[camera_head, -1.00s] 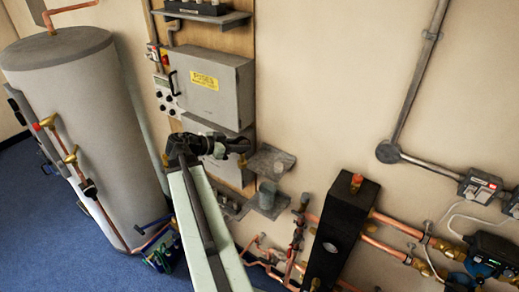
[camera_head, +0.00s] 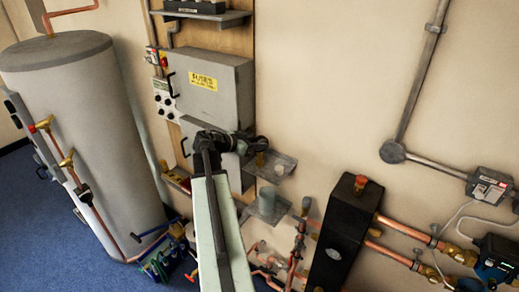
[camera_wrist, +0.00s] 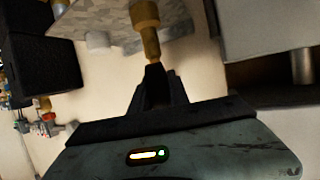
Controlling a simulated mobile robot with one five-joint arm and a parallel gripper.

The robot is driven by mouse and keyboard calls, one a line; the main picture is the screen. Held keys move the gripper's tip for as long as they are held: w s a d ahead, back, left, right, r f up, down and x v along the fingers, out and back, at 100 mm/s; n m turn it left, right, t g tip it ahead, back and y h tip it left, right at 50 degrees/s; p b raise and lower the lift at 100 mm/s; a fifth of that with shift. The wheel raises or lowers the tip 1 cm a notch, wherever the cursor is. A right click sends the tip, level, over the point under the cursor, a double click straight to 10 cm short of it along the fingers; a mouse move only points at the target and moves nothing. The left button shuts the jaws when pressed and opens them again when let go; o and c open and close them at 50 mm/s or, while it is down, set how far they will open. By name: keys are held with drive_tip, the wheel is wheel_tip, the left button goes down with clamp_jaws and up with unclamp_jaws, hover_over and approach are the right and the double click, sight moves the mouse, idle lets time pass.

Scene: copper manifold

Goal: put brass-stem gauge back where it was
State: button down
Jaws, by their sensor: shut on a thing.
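My gripper (camera_head: 256,146) is at the end of my arm, beside the grey panel box. In the wrist view its fingers (camera_wrist: 155,85) are closed on the brass stem of the gauge (camera_wrist: 147,28). The stem points away from the fingers, and the gauge's dial cannot be made out. In the head view only a small brass bit of the gauge (camera_head: 261,159) shows below the gripper. A mottled grey metal shelf (camera_head: 281,167) lies just right of and below it. The shelf also shows behind the stem in the wrist view (camera_wrist: 95,18). I cannot tell whether they touch.
A grey panel box (camera_head: 222,88) with a yellow label stands left of the gripper. A grey cylinder (camera_head: 268,200) is on a lower bracket. A black manifold block (camera_head: 343,232) with copper pipes is at right. A large grey tank (camera_head: 80,130) stands left.

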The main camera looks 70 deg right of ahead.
drive_tip(key=shift+f, duration=0.1)
drive_tip(key=c, duration=1.3)
unclamp_jaws()
drive_tip(key=shift+o, duration=0.2)
drive_tip(key=shift+r, duration=0.2)
drive_tip(key=p+v, duration=0.4)
drive_tip(key=v, duration=0.8)
drive_tip(key=shift+p, duration=0.35)
